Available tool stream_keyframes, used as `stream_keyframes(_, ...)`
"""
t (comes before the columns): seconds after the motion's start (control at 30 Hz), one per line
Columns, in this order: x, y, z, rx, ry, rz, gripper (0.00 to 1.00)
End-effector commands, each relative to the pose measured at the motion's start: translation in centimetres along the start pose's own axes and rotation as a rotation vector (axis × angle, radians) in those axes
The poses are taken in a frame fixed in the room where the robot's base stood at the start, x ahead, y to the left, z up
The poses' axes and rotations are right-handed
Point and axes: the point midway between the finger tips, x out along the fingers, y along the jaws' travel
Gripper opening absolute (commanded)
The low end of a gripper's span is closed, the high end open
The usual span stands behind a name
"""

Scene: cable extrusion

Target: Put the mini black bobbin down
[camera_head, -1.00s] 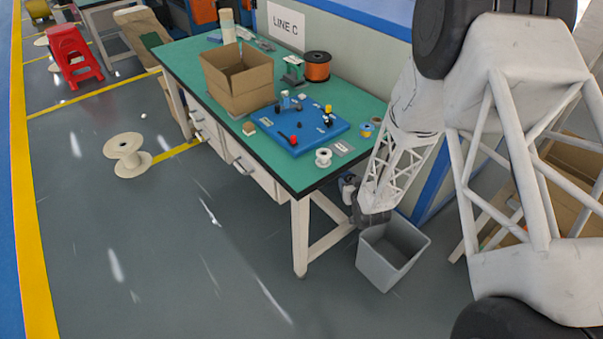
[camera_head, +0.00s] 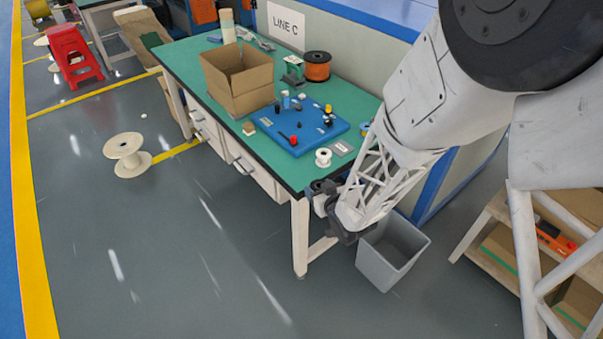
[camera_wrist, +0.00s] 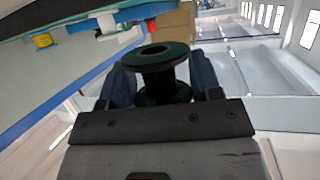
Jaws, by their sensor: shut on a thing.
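The mini black bobbin (camera_wrist: 163,60) is in the wrist view, with its wide flange towards the camera. My gripper (camera_wrist: 163,88) is shut on it, one dark finger on each side. In the head view my gripper (camera_head: 322,188) is beside the right front corner of the green table (camera_head: 262,190), close to the table's edge. I cannot make out the bobbin in the head view, where the gripper is small and dark.
A blue board (camera_head: 307,126) with several small parts lies on the table. An open cardboard box (camera_head: 238,88) and an orange spool (camera_head: 317,66) stand farther back. A grey bin (camera_head: 392,250) is on the floor.

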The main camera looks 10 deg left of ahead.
Motion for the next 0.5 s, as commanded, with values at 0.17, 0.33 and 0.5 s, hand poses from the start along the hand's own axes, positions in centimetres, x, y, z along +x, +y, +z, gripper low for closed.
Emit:
stream_keyframes(0.17,-1.1,-1.5,-0.5,-0.011,0.000,-0.024,0.35)
stream_keyframes(0.33,-1.4,-2.0,-0.6,-0.014,-0.001,-0.032,0.35)
stream_keyframes(0.5,-1.4,-2.0,-0.6,-0.014,-0.001,-0.032,0.35)
